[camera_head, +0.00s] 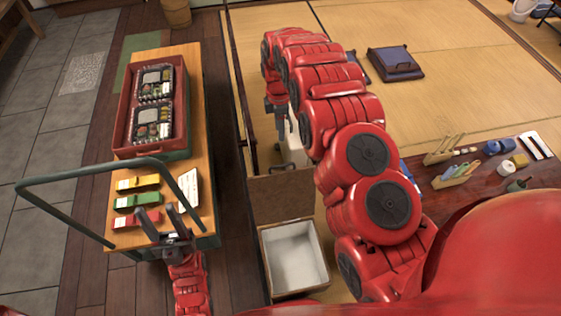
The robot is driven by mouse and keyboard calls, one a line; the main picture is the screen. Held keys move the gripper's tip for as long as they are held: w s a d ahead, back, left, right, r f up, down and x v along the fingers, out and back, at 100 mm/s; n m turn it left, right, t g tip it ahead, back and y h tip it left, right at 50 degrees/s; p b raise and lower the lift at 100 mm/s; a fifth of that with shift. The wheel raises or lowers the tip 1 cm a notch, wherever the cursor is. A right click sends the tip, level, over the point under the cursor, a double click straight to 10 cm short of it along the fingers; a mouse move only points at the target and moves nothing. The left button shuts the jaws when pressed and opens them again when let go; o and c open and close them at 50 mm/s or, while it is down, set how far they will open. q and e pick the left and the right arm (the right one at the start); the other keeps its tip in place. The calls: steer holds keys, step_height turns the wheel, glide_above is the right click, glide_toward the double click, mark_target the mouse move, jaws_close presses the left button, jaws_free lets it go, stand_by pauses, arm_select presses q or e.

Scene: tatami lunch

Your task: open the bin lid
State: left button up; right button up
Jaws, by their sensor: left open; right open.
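A box-shaped bin with a pale interior (294,258) stands on the floor at the lower middle, its top uncovered and its inside looking empty. A flat brown panel (283,192) lies along its far edge; it looks like the lid swung back, but I cannot tell the hinge. My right gripper (282,128) points down beyond the panel, open, close to a pale object (295,152) partly hidden by my arm. I cannot tell whether they touch. My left gripper (162,220) is open and empty over the near end of the wooden table.
A low table (475,200) with small items is at right.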

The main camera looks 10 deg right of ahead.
glide_above(281, 165)
steer(key=f, duration=1.1)
steer(key=shift+w+f, duration=0.25)
steer(key=shift+f, duration=0.05)
step_height(281, 165, down, 6)
steer(key=b, duration=0.3)
steer(key=shift+s+r+b, duration=0.1)
steer(key=shift+r+b, duration=0.1)
steer(key=shift+b, duration=0.15)
steer(key=shift+r, duration=0.1)
jaws_close()
